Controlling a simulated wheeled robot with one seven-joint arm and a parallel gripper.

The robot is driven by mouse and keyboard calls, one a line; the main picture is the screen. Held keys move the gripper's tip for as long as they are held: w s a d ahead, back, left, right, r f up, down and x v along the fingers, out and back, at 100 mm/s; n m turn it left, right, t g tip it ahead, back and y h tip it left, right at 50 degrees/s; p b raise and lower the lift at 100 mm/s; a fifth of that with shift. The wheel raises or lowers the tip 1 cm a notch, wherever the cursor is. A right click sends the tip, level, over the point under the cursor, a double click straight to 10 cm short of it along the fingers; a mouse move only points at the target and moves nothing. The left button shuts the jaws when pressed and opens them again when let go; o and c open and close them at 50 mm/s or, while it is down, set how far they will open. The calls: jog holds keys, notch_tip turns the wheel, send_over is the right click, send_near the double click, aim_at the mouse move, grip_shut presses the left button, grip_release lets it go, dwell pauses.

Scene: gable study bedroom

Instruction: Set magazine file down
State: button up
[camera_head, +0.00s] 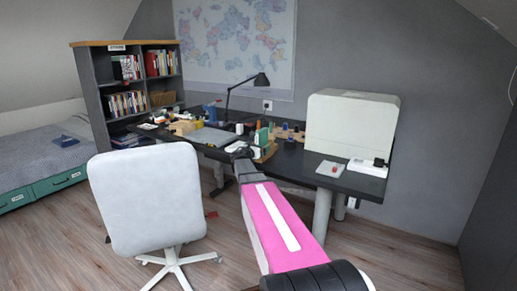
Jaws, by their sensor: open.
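My arm reaches from the lower right to the dark desk (287,153), and my gripper (240,150) is at its far end over the desk's front edge. The gripper is open, but its fingers are small and dark here. A small green upright object (262,136) stands just right of and beyond the gripper, close to a wooden holder. A blue upright object (210,112) stands farther back on the desk. I cannot tell which of these, if any, is the magazine file. Nothing is clearly seen between the fingers.
A white office chair (146,199) stands left of my arm, before the desk. A black lamp (246,84), a large white box (351,123) and a white tray (330,171) are on the desk. A bookshelf (91,90) stands at left. The desk around the white tray has bare room.

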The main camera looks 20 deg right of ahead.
jog(key=shift+s+a+r, duration=0.1)
jog(key=shift+r, duration=0.05)
jog(key=v, duration=1.2)
jog(key=s+a+f+m+g+y, duration=0.2)
jog(key=s+f+m+g+y, duration=0.4)
jog(key=s+f+m, duration=0.8)
jog(key=s+a+f+m+g+y, duration=0.5)
jog(key=s+a+f+m+y, duration=0.3)
jog(key=s+a+f+m, duration=0.2)
jog(key=shift+s+a+f+m, duration=0.15)
jog(key=shift+s+a+m, duration=0.7)
jog(key=shift+s, duration=0.4)
